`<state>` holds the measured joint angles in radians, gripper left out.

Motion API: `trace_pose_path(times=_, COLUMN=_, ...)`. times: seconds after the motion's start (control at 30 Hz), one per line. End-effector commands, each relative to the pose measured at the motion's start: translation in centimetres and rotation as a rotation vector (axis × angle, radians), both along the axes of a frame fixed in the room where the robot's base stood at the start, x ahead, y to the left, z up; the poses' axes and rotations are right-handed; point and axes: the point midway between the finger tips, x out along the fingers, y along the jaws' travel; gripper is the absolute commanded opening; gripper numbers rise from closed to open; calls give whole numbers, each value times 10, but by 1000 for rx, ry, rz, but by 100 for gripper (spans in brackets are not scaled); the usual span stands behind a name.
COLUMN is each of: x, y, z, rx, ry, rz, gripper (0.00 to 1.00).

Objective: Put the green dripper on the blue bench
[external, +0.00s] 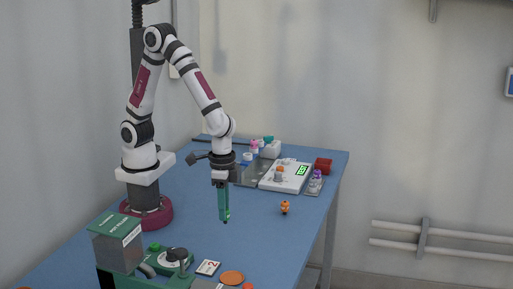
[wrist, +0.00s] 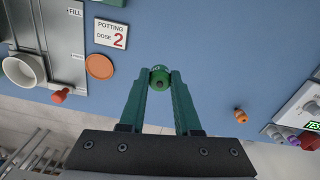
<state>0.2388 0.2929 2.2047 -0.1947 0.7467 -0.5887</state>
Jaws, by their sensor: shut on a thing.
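The green dripper (wrist: 160,77), a small rounded piece with a dark centre, is held between the fingertips in the wrist view. In the external view my gripper (external: 224,216) hangs over the bench and the dripper is hard to tell from the green fingers. It appears to be above the bench top, but the size of the gap cannot be told. Bare blue bench (wrist: 215,60) shows around it in the wrist view.
A potting dose card (external: 208,268) and an orange disc (external: 231,278) lie at the front, beside a green-and-grey machine (external: 118,243).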

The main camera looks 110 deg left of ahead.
Motion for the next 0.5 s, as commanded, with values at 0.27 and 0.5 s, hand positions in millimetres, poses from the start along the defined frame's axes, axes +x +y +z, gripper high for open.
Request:
trace_pose_path(times=0.27, x=37, y=58, z=-41, rx=1, ry=2, rz=2, gripper=0)
trace_pose_path(times=0.5, x=40, y=63, z=-80, rx=1, ry=3, rz=-2, gripper=0)
